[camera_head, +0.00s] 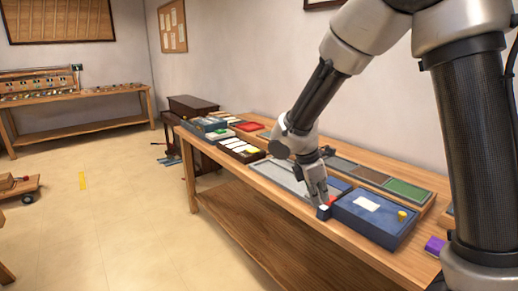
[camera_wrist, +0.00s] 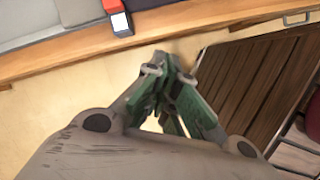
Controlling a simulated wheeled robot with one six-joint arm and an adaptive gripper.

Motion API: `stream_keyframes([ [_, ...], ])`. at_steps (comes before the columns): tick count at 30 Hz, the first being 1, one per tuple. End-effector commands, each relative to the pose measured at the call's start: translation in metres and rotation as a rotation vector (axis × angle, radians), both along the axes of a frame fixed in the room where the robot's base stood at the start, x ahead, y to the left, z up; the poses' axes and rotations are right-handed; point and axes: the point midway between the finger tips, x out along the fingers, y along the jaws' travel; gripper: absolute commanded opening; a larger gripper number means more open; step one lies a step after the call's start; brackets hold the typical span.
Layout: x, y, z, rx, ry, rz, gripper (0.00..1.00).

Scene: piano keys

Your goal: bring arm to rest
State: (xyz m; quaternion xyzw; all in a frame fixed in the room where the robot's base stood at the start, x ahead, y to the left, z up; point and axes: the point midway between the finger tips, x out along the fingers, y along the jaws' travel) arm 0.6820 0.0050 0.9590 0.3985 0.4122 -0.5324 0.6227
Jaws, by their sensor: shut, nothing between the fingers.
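My gripper (camera_head: 320,192) hangs low over the wooden workbench (camera_head: 225,189), fingers pointing down, close to a small dark blue block with a white top (camera_head: 323,211). Whether the fingertips touch that block cannot be told in the head view. In the wrist view, my gripper's fingers (camera_wrist: 165,65) are drawn together with nothing between them. There, a block with red, white and dark blue parts (camera_wrist: 118,18) lies at the bench edge, apart from the fingertips. A tray with white and yellow key-like pieces (camera_head: 240,148) sits further back on the bench.
A blue box with a yellow knob (camera_head: 375,218) stands just right of my gripper. A purple block (camera_head: 435,246) lies near the bench's front right. Trays with grey, brown and green panels (camera_head: 407,190) line the back. Open floor (camera_head: 110,220) lies left of the bench.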

Motion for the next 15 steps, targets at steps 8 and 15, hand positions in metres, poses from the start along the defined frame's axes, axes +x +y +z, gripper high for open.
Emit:
stream_keyframes([
  [8, -0.079, -0.053, 0.052, 0.141, -0.124, -0.714, 0.0],
  [15, -0.156, -0.101, 0.103, 0.346, -0.237, -1.282, 0.0],
])
